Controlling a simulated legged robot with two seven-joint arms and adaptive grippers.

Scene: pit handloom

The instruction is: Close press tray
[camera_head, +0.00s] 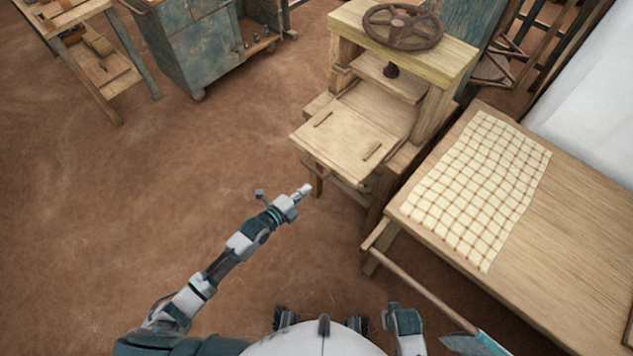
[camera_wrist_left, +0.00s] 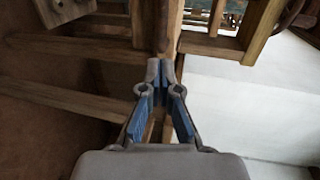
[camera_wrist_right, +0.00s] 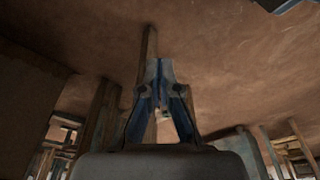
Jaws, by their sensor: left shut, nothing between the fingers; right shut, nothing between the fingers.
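The press tray (camera_head: 343,148) is a light wooden board with two short dark bars on top. It juts out from the front of the wooden press (camera_head: 402,49), toward me. My left gripper (camera_head: 307,188) is shut and empty, just in front of and below the tray's near left corner in the head view; I cannot tell whether it touches anything. Its closed fingertips show in the left wrist view (camera_wrist_left: 160,70), in front of a wooden post. My right gripper (camera_wrist_right: 160,70) is shut and empty in the right wrist view, with a wooden bar beyond its tips.
A wooden table (camera_head: 575,225) with a checked cloth (camera_head: 480,185) stands right of the press. A long pole (camera_head: 425,290) lies low in front of it. A blue-grey cabinet (camera_head: 205,50) and a wooden bench (camera_head: 75,20) stand at the back left. The brown floor at left is clear.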

